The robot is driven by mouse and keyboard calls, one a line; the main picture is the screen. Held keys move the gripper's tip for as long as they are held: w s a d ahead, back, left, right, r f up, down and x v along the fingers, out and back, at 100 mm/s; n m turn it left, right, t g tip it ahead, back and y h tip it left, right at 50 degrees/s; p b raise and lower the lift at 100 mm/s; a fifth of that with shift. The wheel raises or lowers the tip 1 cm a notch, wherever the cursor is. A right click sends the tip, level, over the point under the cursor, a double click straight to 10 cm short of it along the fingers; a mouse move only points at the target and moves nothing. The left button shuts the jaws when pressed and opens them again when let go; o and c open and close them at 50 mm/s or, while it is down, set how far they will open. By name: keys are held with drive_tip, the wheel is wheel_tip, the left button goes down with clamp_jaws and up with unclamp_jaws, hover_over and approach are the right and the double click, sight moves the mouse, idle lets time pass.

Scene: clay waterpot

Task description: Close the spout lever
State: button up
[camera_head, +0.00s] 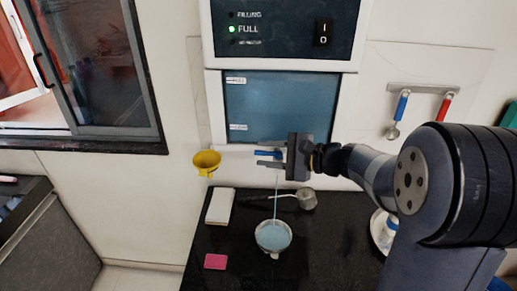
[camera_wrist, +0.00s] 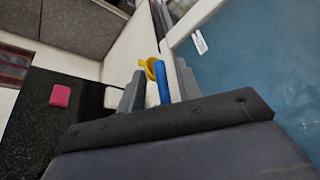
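The blue spout lever (camera_head: 266,153) sticks out under the water dispenser (camera_head: 280,105). A thin stream of water (camera_head: 276,195) runs down from below it into a pale pot (camera_head: 273,250) holding bluish water. My gripper (camera_head: 260,159) is at the lever, coming from the right. In the wrist view the lever (camera_wrist: 163,85) lies between my two grey fingers (camera_wrist: 159,88), with gaps showing, so the gripper looks open around it. The spout itself is hidden behind my gripper.
A yellow funnel (camera_head: 206,161) is on the wall to the left. A metal ladle (camera_head: 306,199), a white block (camera_head: 220,206) and a pink sponge (camera_head: 215,261) lie on the black counter (camera_head: 225,280). Blue- and red-handled utensils (camera_head: 400,108) hang at right. The dispenser's green "FULL" light is lit.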

drive_tip(key=shift+x, duration=1.4)
drive_tip(key=shift+c, duration=0.3)
clamp_jaws()
